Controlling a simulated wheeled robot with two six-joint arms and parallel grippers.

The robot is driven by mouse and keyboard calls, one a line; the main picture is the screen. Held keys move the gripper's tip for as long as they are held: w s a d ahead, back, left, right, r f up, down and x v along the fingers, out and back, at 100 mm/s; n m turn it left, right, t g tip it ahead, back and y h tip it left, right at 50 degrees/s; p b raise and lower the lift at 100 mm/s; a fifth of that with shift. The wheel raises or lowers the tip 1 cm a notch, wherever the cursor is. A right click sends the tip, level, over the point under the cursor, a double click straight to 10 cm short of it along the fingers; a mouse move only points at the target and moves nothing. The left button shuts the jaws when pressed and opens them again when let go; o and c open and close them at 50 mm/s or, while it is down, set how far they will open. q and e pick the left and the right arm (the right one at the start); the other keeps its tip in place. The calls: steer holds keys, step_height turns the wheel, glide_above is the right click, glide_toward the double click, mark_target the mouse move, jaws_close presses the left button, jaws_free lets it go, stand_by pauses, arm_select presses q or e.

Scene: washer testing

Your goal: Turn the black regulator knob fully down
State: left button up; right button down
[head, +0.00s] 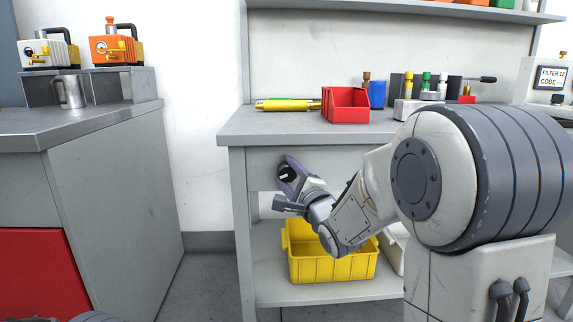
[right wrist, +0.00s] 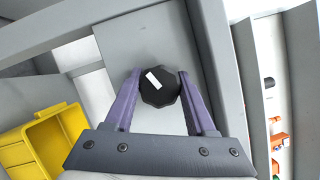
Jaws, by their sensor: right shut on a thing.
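The black regulator knob (right wrist: 160,88) has a faceted rim and a white marker bar. In the right wrist view it sits between the two purple fingers of my right gripper (right wrist: 158,92), and the bar slants from upper left to lower right. In the head view the knob (head: 286,173) is on the front of the grey workbench, near its left end. My right gripper (head: 290,175) is shut on it, and its fingers partly hide it. My left gripper is not in view.
A yellow bin (head: 335,266) stands on the lower shelf below my right gripper. A red bin (head: 346,105) and a yellow cylinder (head: 285,105) lie on the workbench top (head: 262,124). A grey cabinet (head: 118,190) stands to the left, with clear floor between.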

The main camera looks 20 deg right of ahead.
steer(key=n+g+p, duration=0.1)
steer(key=n+p, duration=0.3)
steer(key=n+g+p, duration=0.2)
steer(key=n+p, duration=0.1)
steer(key=p, duration=0.1)
steer(key=shift+r+n+p, duration=0.1)
steer(key=shift+n+p, duration=0.3)
steer(key=shift+n+g+h+p, duration=0.5)
steer(key=shift+n+p, duration=0.35)
steer(key=shift+n, duration=0.15)
steer(key=n, duration=0.1)
steer(key=n+g+h+p, duration=0.1)
steer(key=n, duration=0.1)
steer(key=shift+f+h, duration=0.2)
steer(key=shift+h, duration=0.1)
steer(key=shift+r+n+g+h+p, duration=0.1)
steer(key=shift+n+g+h+p, duration=0.45)
steer(key=shift+n+p, duration=0.55)
steer(key=n+h+p, duration=0.2)
steer(key=n+p, duration=0.1)
steer(key=p, duration=0.2)
steer(key=n+g+h+p, duration=0.1)
steer(key=n+h+p, duration=0.1)
steer(key=p, duration=0.4)
steer(key=shift+s+n, duration=0.1)
steer(key=shift+n, duration=0.5)
steer(key=shift+d+n+h+p, duration=0.1)
steer(key=shift+n+h+p, duration=0.85)
steer(key=shift+n+p, duration=0.65)
